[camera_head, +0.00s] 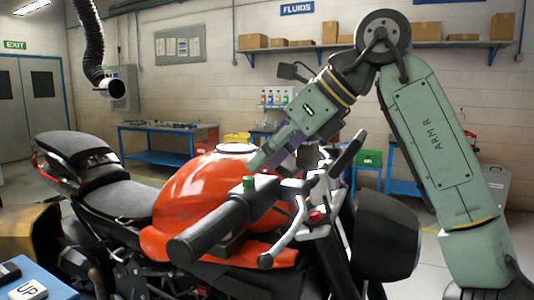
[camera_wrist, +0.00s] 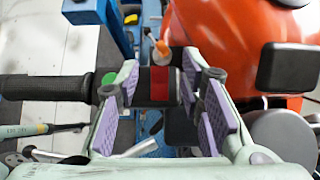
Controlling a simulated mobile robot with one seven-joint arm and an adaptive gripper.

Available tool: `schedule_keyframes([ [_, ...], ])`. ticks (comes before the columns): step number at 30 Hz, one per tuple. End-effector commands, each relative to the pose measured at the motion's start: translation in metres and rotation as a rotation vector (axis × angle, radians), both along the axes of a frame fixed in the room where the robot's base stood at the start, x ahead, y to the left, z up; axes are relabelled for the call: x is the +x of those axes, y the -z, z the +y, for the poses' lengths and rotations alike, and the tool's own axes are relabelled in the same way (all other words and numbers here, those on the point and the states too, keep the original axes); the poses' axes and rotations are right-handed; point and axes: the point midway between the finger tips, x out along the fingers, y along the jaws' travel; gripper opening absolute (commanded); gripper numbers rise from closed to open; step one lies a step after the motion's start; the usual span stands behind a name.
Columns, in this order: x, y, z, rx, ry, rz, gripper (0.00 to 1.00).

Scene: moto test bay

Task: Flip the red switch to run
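The red switch (camera_wrist: 160,80) shows in the wrist view as a red band on the dark housing of the handlebar, beside a green button (camera_wrist: 109,79). My gripper (camera_wrist: 160,98) is open, with its purple-padded fingers to the left and right of the red switch. I cannot tell whether a finger touches the housing. In the head view my gripper (camera_head: 262,162) reaches down to the handlebar, close to the green button (camera_head: 249,182). The red switch cannot be made out there. The setting of the switch is not readable.
The black handlebar grip (camera_wrist: 45,88) lies left of my gripper in the wrist view. The orange tank (camera_head: 195,190), brake lever (camera_head: 288,238) and mirror (camera_head: 348,152) are close around it.

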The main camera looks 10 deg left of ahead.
Motion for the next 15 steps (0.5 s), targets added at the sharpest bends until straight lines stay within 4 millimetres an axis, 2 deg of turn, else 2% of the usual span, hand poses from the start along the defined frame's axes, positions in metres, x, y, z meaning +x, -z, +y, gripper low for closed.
schedule_keyframes([
  [8,0.0001,0.0013,0.0014,0.000,0.001,-0.001,0.35],
  [15,0.0001,0.0011,0.0011,0.000,0.001,-0.001,0.20],
])
